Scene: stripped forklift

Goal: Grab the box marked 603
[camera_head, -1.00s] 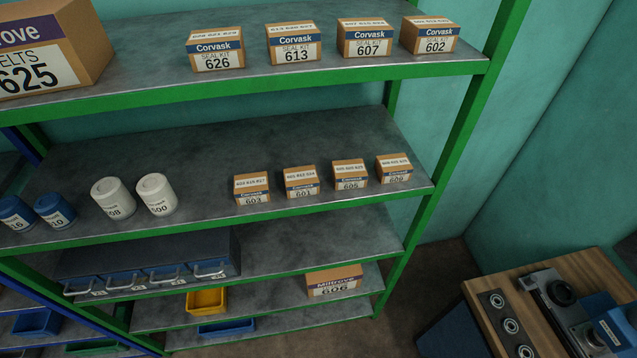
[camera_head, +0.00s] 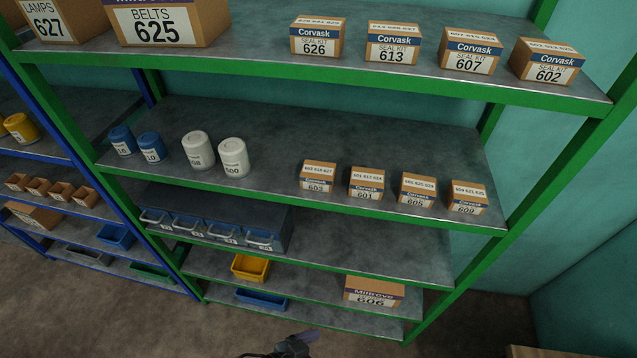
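The small brown box marked 603 (camera_head: 317,177) stands on the middle grey shelf (camera_head: 270,190) of the green rack in the head view. It is the leftmost of a row of small Corvask boxes, with a gap to the box marked 601 on its right. White canisters stand to its left. A dark part with a bluish tip (camera_head: 290,346), perhaps my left gripper, shows at the bottom edge, well below and apart from the box. Its fingers cannot be made out. My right gripper is not in view.
Boxes 601 (camera_head: 367,183), 605 (camera_head: 417,190) and 609 (camera_head: 468,197) stand right of 603. White canisters (camera_head: 234,158) and blue canisters (camera_head: 150,147) stand left. The upper shelf (camera_head: 260,60) with larger boxes overhangs. Green posts (camera_head: 530,210) frame the rack.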

